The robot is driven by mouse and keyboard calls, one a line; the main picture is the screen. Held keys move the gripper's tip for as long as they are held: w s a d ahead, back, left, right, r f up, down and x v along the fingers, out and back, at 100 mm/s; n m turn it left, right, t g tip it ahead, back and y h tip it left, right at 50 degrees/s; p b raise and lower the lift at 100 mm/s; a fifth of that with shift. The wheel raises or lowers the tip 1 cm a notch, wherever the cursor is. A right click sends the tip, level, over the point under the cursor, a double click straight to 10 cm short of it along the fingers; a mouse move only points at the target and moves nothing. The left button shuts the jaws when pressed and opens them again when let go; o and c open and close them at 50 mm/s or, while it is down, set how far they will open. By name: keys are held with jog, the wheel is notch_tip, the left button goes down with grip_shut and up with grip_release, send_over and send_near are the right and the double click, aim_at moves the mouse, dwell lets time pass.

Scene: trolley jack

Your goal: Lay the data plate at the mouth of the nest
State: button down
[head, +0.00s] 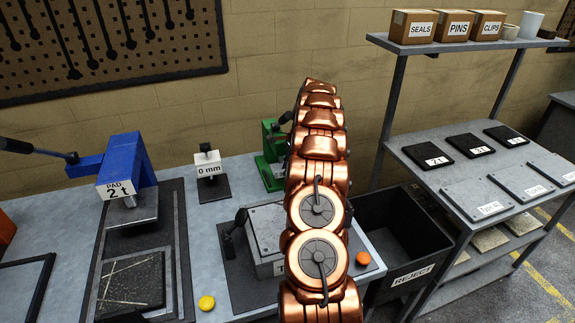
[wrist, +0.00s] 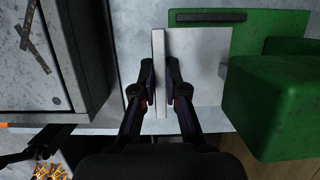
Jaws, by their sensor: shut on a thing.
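In the wrist view my gripper (wrist: 160,92) is shut on a thin pale grey plate (wrist: 161,60), which I take as the data plate. It stands on edge between the two fingers. Beneath and right of it lies a flat pale square (wrist: 205,65) on the base of a green machine (wrist: 270,105); I cannot tell whether this square is the nest. I cannot tell whether the plate touches it. In the head view the green machine (head: 271,155) stands at the back of the bench, partly behind my copper arm, which hides my gripper and the plate.
A grey metal box (wrist: 50,60) stands left of my gripper. In the head view a blue press (head: 128,170), a 0 mm gauge (head: 210,175), yellow and orange knobs (head: 207,303) and a black REJECT bin (head: 400,235) surround the arm. A labelled plate rack (head: 440,185) stands right.

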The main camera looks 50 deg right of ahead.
jog(key=shift+f+b, duration=0.6)
jog(key=shift+f, duration=2.2)
jog(key=shift+f, duration=0.3)
jog(key=c, duration=1.1)
grip_release()
jog(key=shift+c, duration=0.2)
jog(key=shift+r, duration=0.15)
jog(key=v, duration=0.7)
jog(key=shift+d+r, duration=0.1)
